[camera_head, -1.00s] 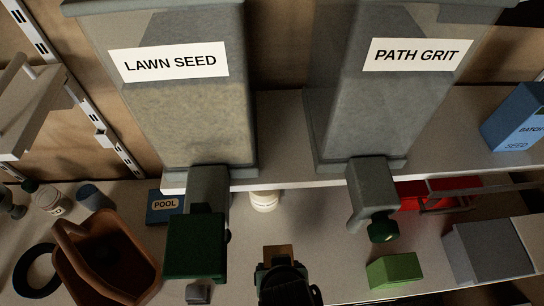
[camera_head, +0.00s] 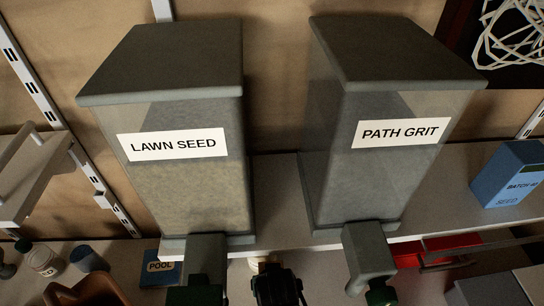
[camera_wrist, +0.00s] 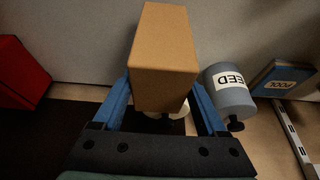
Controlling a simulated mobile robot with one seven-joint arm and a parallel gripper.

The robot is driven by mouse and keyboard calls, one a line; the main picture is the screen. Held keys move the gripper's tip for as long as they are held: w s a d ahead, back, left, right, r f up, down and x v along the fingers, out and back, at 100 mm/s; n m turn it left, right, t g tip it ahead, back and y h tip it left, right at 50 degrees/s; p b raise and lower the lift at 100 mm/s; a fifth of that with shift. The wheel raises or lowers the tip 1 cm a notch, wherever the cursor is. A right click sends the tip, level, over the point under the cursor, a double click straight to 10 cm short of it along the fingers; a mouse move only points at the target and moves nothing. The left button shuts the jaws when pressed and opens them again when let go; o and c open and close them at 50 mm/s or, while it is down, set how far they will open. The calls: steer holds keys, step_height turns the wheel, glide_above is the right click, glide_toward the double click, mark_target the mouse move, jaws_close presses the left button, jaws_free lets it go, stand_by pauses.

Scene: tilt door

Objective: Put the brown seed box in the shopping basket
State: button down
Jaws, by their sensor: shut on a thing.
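The brown seed box (camera_wrist: 162,65) is a plain brown block in the wrist view, held between the blue fingers of my gripper (camera_wrist: 160,100). My gripper is shut on it. In the head view the dark back of my gripper (camera_head: 278,288) shows at the bottom middle, below the shelf edge, and hides the box. A red container (camera_head: 436,250) with a thin grey handle, which looks like the shopping basket, is partly hidden under the shelf at the right. A red thing (camera_wrist: 20,75) also shows at the left of the wrist view.
Two grey hoppers, lawn seed (camera_head: 173,150) and path grit (camera_head: 393,140), stand on the shelf, their spouts (camera_head: 368,255) hanging over its edge. A blue seed box (camera_head: 510,175) stands at the right. A brown handled carrier (camera_head: 90,290) is cut off at lower left.

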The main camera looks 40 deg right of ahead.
steer(key=shift+x, duration=0.95)
steer(key=shift+s+a+f, duration=0.1)
steer(key=shift+s+f, duration=0.05)
jaws_free()
steer(key=shift+f, duration=0.1)
